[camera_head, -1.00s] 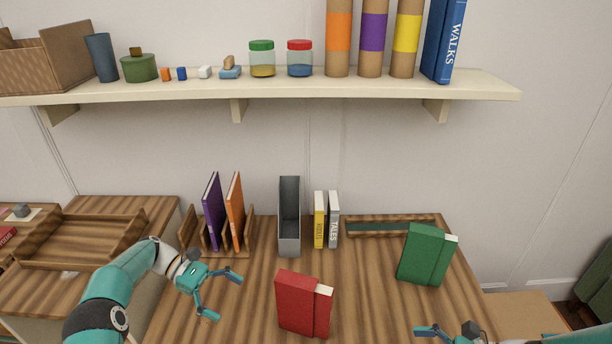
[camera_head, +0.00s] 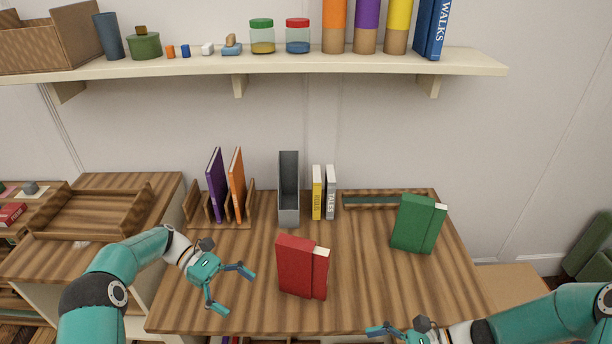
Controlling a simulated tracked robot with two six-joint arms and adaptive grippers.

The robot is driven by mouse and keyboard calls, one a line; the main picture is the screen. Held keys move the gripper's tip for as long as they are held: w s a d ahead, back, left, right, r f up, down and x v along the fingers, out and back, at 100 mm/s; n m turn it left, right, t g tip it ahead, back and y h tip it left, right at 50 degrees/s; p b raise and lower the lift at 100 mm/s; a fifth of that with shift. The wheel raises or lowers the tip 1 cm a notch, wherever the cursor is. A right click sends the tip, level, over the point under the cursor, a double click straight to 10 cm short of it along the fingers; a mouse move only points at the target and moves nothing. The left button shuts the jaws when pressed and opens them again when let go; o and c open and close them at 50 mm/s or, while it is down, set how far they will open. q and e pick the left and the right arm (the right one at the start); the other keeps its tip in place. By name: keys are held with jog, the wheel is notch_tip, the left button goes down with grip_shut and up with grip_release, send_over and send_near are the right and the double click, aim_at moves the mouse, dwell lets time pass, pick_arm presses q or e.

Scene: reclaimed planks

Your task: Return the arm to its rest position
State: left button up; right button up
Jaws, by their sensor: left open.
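My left gripper (camera_head: 232,287) is open and empty above the left front of the desk, left of the red book (camera_head: 296,266) and apart from it. My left arm (camera_head: 125,262) comes in from the left. My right gripper (camera_head: 390,335) is at the bottom edge, partly cut off, in front of the desk's front edge in the picture; its fingers do not show fully. My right arm (camera_head: 535,318) comes in from the right. The red book stands upright on the desk. A green book (camera_head: 416,224) stands at the right rear, clear of both grippers.
On the desk (camera_head: 350,285) are a wooden rack (camera_head: 192,205) with purple and orange books, a grey file holder (camera_head: 288,190), yellow and white books (camera_head: 323,193) and a shallow tray (camera_head: 375,199). A shelf (camera_head: 300,64) with jars and tubes hangs above. A wooden tray (camera_head: 85,212) lies left.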

jog(key=s+a+f+n+g+h, duration=0.2)
jog(key=s+f+n+g+h, duration=0.1)
jog(key=s+f+n+h, duration=0.25)
jog(key=s+a+f+n+g+h, duration=0.2)
jog(key=s+f+n, duration=0.3)
jog(key=s, duration=0.4)
pick_arm(q)
jog(key=s+d+f+m+t+y, duration=0.3)
jog(key=s+f+m+t+y, duration=0.3)
jog(key=s+f+m, duration=0.6)
jog(key=s+f+y, duration=0.2)
jog(key=s+f, duration=0.4)
jog(key=s, duration=0.4)
jog(key=shift+d+f+y, duration=0.15)
jog(key=shift+f+y, duration=0.1)
jog(key=shift+y, duration=0.05)
pick_arm(e)
jog(key=w+d+f+n+t+h, duration=0.2)
jog(key=w+f+n+t, duration=0.3)
jog(key=w+n, duration=0.1)
jog(key=shift+d+f, duration=0.2)
jog(key=shift+f, duration=0.2)
